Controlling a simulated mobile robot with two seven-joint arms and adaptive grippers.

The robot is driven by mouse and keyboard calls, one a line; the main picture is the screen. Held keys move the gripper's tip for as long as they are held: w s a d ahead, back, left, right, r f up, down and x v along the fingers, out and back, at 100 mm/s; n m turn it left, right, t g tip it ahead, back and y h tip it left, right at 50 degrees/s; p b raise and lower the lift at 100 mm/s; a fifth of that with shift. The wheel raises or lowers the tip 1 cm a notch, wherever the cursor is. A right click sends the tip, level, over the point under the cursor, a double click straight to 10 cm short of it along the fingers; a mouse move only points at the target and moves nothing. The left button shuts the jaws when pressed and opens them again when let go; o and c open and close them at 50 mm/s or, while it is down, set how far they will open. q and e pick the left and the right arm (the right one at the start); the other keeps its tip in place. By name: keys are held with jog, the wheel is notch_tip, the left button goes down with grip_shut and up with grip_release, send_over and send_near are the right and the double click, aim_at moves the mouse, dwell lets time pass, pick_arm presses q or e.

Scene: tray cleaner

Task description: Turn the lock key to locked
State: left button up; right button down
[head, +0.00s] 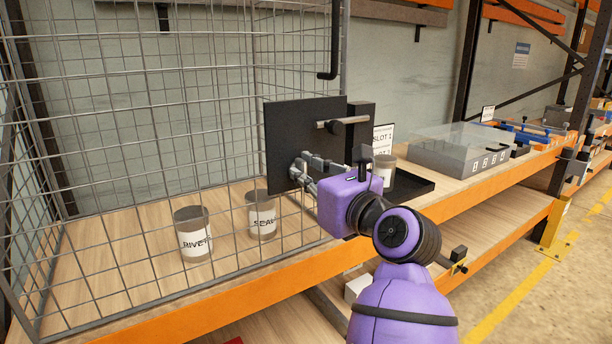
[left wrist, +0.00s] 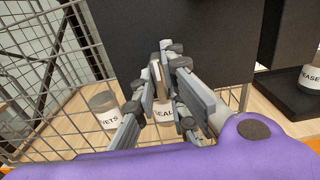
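A black lock panel (head: 285,125) stands upright at the mesh cage's right end. A grey bar handle (head: 345,122) sticks out near its upper right. My left gripper (head: 299,169) is at the panel's lower part, its fingertips close to the face. In the left wrist view the fingertips (left wrist: 166,68) are near each other in front of the black panel (left wrist: 185,35), with a narrow gap between them. I cannot make out the lock key; the fingers may hide it. Whether they grip anything is unclear. My right gripper is not in view.
The wire cage (head: 130,110) covers the left side. Behind its mesh stand a rivets cup (head: 191,222) and a seals cup (head: 260,228). A black tray (head: 408,186), a cup (head: 383,176) and a clear-lidded box (head: 465,155) are right of the panel.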

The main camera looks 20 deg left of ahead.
pick_arm(q)
jog(key=o, duration=0.3)
jog(key=v, duration=1.2)
